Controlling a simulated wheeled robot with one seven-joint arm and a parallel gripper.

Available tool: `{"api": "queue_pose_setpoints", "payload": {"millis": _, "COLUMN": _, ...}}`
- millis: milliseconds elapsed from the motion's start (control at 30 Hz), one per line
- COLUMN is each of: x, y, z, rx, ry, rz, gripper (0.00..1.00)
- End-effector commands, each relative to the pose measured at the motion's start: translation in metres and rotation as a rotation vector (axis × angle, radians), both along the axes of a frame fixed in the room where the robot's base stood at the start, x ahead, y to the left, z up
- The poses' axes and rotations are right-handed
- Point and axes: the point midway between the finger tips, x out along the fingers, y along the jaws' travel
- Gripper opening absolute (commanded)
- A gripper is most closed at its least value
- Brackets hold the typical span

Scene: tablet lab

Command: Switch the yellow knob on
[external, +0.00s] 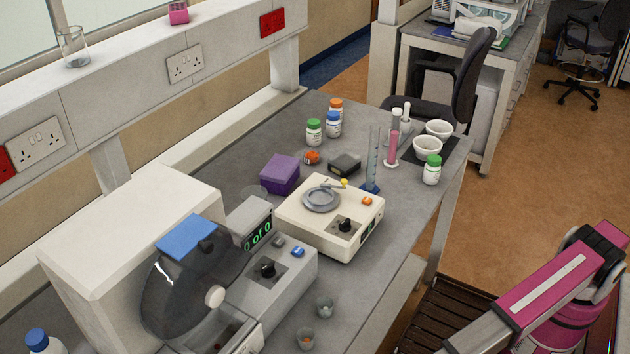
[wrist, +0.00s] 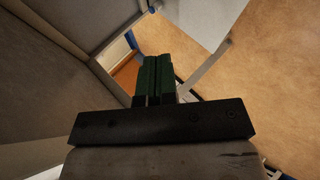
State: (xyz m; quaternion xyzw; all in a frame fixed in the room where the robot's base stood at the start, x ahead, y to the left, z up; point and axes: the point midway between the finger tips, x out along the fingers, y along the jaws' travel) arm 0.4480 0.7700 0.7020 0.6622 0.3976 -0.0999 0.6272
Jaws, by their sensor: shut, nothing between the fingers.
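A small yellow knob (external: 344,183) shows at the top of a cream bench instrument (external: 310,238), beside its round grey dish. The instrument also has a black knob (external: 345,225) on its front panel and an orange button (external: 367,201). How the yellow knob is set is too small to tell. My gripper (wrist: 154,62) shows in the wrist view with its two dark green fingers together and nothing between them. It is outside the external view, where only my pink arm shows at the lower right, apart from the instrument. The wrist view does not show the yellow knob.
A grey tablet machine (external: 282,294) with a dark disc stands left of the instrument. The bench's right front edge is bare.

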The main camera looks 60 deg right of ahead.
Motion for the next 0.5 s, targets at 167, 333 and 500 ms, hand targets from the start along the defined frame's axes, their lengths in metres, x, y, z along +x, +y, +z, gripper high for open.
{"api": "queue_pose_setpoints", "payload": {"millis": 167, "x": -0.044, "y": 0.025, "z": 0.082, "rx": -0.007, "ry": -0.187, "rz": 0.078, "gripper": 0.0}}
{"api": "queue_pose_setpoints", "payload": {"millis": 333, "x": -0.084, "y": 0.039, "z": 0.157, "rx": -0.004, "ry": -0.361, "rz": 0.132, "gripper": 0.0}}
{"api": "queue_pose_setpoints", "payload": {"millis": 500, "x": -0.112, "y": 0.039, "z": 0.219, "rx": -0.001, "ry": -0.502, "rz": 0.152, "gripper": 0.0}}
